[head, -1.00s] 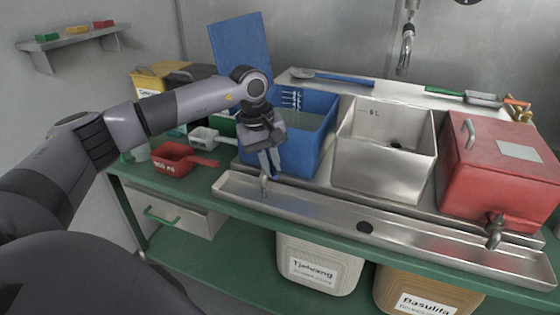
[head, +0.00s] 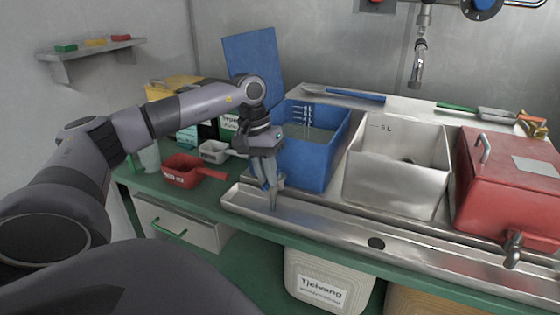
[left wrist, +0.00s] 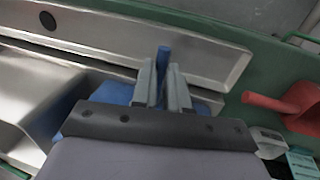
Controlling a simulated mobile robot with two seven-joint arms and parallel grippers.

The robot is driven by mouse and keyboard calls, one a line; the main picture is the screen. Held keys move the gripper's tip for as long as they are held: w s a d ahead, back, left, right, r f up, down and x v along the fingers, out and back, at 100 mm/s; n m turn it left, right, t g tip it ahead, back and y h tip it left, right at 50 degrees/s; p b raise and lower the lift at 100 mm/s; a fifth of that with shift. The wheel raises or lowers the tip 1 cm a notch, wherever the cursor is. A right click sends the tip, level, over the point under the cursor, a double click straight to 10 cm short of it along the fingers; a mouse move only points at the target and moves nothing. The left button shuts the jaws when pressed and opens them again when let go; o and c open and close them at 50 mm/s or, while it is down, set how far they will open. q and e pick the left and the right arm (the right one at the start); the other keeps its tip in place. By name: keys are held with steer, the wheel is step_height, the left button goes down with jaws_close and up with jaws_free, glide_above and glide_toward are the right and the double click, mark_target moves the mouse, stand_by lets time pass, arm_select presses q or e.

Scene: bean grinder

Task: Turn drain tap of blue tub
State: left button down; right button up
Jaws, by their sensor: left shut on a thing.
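The blue tub (head: 309,168) stands at the left end of the sink row, holding some liquid, with level marks on its inner wall. My left gripper (head: 270,197) points down at the tub's front left corner, over the steel drain trough (head: 318,217). The left wrist view shows its two fingers (left wrist: 163,88) shut on the blue drain tap handle (left wrist: 163,58), which stands up between them. The fingers mostly hide the tap in the head view, so its turn angle cannot be told. My right gripper is not in view.
A steel tub (head: 396,168) and a red lidded box (head: 508,182) with a tap stand to the right. A red scoop (head: 187,170) and a white scoop (head: 213,151) lie left of the gripper. Labelled bins (head: 322,283) stand below the green bench.

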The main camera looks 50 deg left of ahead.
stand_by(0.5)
arm_select(q)
steer(key=c, duration=1.1)
jaws_free()
steer(key=shift+a+r, duration=0.1)
steer(key=shift+r, duration=0.05)
steer(key=r, duration=0.4)
steer(key=a+r, duration=0.1)
steer(key=r, duration=0.1)
steer(key=shift+s+a+r, duration=0.1)
steer(key=shift+s+r, duration=0.25)
steer(key=shift+r, duration=0.05)
